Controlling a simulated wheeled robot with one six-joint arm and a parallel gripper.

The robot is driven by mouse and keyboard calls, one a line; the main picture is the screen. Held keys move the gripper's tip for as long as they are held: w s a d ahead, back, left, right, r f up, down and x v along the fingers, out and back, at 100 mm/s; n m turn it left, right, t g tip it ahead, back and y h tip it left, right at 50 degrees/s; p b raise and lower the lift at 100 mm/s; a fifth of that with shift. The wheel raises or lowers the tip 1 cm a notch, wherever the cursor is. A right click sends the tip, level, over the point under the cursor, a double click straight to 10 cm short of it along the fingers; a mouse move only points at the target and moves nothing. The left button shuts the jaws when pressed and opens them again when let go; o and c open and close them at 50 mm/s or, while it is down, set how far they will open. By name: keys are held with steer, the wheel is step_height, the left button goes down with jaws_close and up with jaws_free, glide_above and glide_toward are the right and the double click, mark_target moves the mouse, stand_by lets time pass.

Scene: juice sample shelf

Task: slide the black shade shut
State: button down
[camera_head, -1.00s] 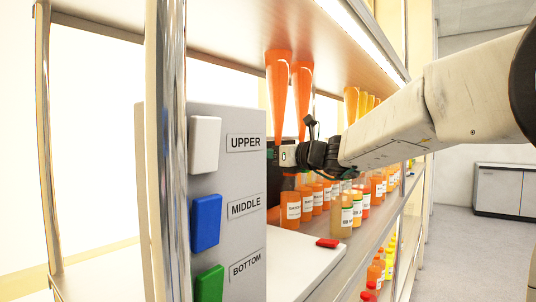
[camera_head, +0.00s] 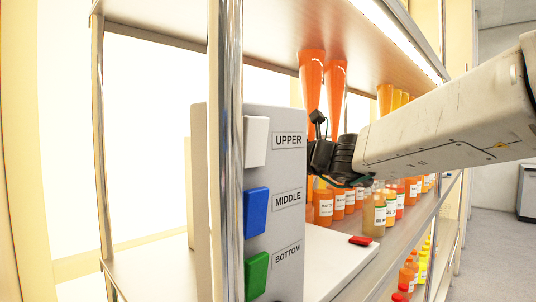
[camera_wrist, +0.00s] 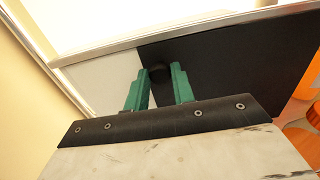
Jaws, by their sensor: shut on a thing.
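The black shade (camera_wrist: 225,62) is a flat dark panel filling the right of the wrist view, under a pale rail. A round black knob (camera_wrist: 160,74) sits near its left edge. My gripper (camera_wrist: 164,88) has its two green fingers on either side of this knob and is shut on it. A light grey strip (camera_wrist: 105,72) shows to the left of the shade. In the head view my dark wrist (camera_head: 335,155) reaches in from the right, and the fingers are hidden behind the grey button box (camera_head: 275,200).
The box carries white, blue and green buttons labelled upper, middle and bottom. Several juice bottles (camera_head: 323,208) stand on the shelf, with orange funnels (camera_head: 312,85) above. A red piece (camera_head: 361,240) lies on the white board. A chrome post (camera_head: 226,150) stands in front.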

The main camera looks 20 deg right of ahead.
steer(key=shift+s+a, duration=0.1)
steer(key=shift+a, duration=0.1)
steer(key=c, duration=1.5)
jaws_free()
steer(key=shift+v, duration=3.9)
